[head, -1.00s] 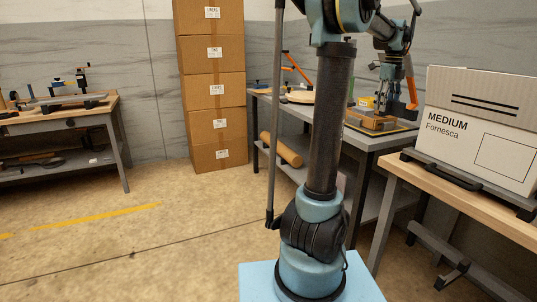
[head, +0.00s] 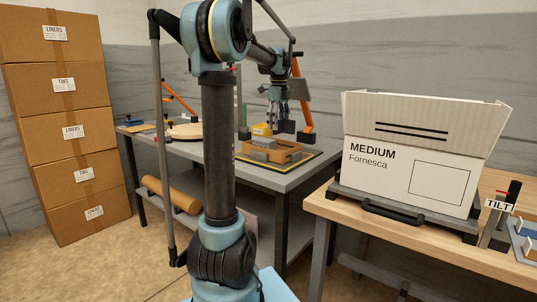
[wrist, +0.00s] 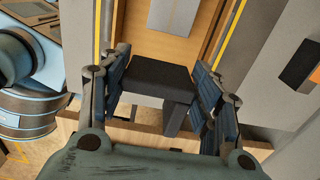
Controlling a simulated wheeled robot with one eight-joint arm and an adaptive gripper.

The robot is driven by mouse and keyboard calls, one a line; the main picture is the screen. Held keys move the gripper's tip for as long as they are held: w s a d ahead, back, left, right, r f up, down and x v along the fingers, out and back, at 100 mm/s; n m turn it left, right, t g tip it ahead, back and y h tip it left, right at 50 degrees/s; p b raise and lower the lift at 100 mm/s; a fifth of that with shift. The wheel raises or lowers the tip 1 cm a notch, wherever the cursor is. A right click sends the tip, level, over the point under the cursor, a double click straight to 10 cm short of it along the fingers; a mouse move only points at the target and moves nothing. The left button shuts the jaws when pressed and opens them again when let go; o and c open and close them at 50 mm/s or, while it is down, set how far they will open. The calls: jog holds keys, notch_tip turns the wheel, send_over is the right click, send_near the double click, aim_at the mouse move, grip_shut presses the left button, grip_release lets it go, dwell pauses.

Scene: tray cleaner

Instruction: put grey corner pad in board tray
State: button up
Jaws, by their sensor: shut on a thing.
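My gripper (wrist: 158,92) is shut on a dark grey, L-shaped corner pad (wrist: 148,80), held between its blue-lined fingers in the wrist view. In the head view my gripper (head: 280,118) hangs above the right part of a wooden tray (head: 290,156) on the grey bench; the pad is too small there to make out clearly. The tray's wooden floor (wrist: 128,35) and near wall (wrist: 68,126) show beyond and below the pad in the wrist view. A lighter grey block (wrist: 172,15) lies inside the tray. The pad looks raised, and hides part of the tray.
The tray stands on a yellow-edged mat (head: 309,160). A yellow object (head: 261,129) and an orange stand (head: 301,95) are close by. A round wooden board (head: 186,131) lies left. A large white carton (head: 410,178) fills the right bench, beside a TILT sign (head: 499,205).

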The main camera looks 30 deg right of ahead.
jog(key=shift+w+d, duration=0.1)
jog(key=shift+w, duration=0.3)
jog(key=shift+f, duration=0.1)
jog(key=shift+f, duration=4.9)
jog(key=o, duration=0.8)
